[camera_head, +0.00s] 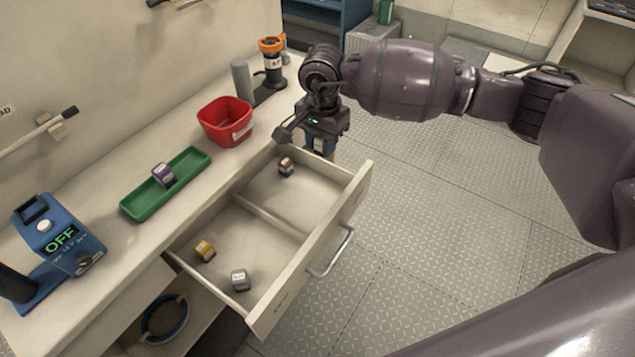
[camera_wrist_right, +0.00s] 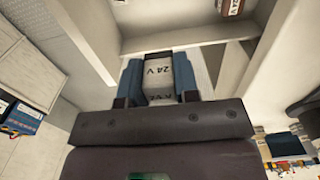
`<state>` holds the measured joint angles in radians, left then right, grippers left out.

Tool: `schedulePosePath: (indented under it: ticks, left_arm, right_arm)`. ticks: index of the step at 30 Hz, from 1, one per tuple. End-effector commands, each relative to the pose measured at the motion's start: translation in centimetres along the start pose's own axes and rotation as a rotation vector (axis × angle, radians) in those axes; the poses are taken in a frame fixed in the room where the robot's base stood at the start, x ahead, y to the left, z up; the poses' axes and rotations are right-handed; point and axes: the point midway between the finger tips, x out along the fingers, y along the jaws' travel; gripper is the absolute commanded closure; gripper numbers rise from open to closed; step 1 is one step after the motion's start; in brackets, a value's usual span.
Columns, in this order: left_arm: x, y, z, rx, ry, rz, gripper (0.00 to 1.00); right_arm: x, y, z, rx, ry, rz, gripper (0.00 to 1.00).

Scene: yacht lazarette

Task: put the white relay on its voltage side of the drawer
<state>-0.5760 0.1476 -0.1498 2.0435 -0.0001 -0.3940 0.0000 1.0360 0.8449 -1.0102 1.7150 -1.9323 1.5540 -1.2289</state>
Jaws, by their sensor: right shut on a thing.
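My right gripper (camera_head: 320,148) is shut on a white relay (camera_wrist_right: 158,75) marked 24 V, held between its blue fingers in the wrist view. In the head view the relay is mostly hidden. The gripper appears over the far side wall of the open drawer (camera_head: 272,304); its height is hard to tell. A divider (camera_head: 262,216) splits the drawer. The far compartment has a brown relay (camera_head: 286,167). The near compartment has a yellow relay (camera_head: 204,250) and a grey-white relay (camera_head: 240,279). No voltage marking on the compartments is readable. My left gripper is not in view.
On the bench, a green tray (camera_head: 134,208) holds a purple relay (camera_head: 163,174). A red bin (camera_head: 226,121) and an orange-topped device (camera_head: 271,62) stand beyond it. A blue tester (camera_head: 58,240) reads OFF. Both compartments have bare floor. The drawer handle (camera_head: 332,254) sticks out.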

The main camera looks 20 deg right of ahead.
Motion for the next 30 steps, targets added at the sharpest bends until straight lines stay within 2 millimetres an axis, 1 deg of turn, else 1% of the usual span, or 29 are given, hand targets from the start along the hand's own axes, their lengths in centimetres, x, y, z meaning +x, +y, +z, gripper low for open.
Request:
schedulePosePath:
  ticks: [1,6,9,12,19,27,30]
  left_arm:
    - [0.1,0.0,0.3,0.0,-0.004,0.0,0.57]
    - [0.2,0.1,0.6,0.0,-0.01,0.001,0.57]
    - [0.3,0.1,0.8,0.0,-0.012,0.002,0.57]
    - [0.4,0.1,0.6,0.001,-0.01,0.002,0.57]
    - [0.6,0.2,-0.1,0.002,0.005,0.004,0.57]
    - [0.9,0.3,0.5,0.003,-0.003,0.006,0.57]
    - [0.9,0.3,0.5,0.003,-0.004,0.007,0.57]
  right_arm:
    - [1.5,0.1,0.1,0.0,-0.003,0.005,0.97]
    - [5.2,0.1,0.1,0.0,-0.004,0.005,0.97]
    - [6.9,0.1,0.1,-0.002,-0.003,0.004,0.97]
    - [8.1,0.1,0.0,-0.001,-0.001,0.002,0.97]
    - [9.2,0.0,0.1,-0.002,-0.001,0.001,0.97]
    - [12.7,0.1,0.1,-0.001,-0.002,0.003,0.97]
    - [13.0,0.0,0.1,-0.002,0.0,0.001,0.97]
